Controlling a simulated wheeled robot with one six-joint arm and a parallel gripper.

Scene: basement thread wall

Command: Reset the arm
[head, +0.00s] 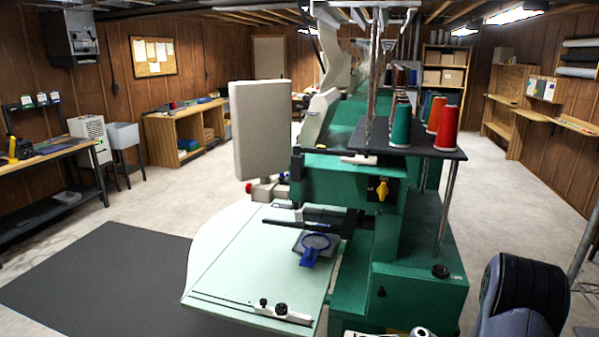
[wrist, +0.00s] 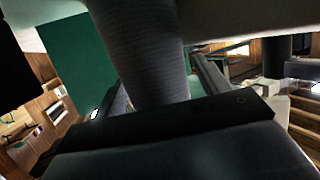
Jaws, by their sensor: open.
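My gripper (wrist: 160,85) shows in the wrist view, with its dark body across the bottom and two grey fingers standing apart. It is open. A dark ribbed column shows behind and between the fingers; I cannot tell whether they touch it, and it may be part of my own body. In the head view, a dark rounded link of my arm (head: 522,295) is at the bottom right, beside the green embroidery machine. The gripper itself cannot be made out in the head view.
The green embroidery machine (head: 415,290) fills the middle, with a pale table (head: 235,270), a blue hoop (head: 316,241) and red thread cones (head: 446,126). A dark mat (head: 95,275) lies left. A workbench (head: 45,155) stands at the left wall. Floor is clear at right.

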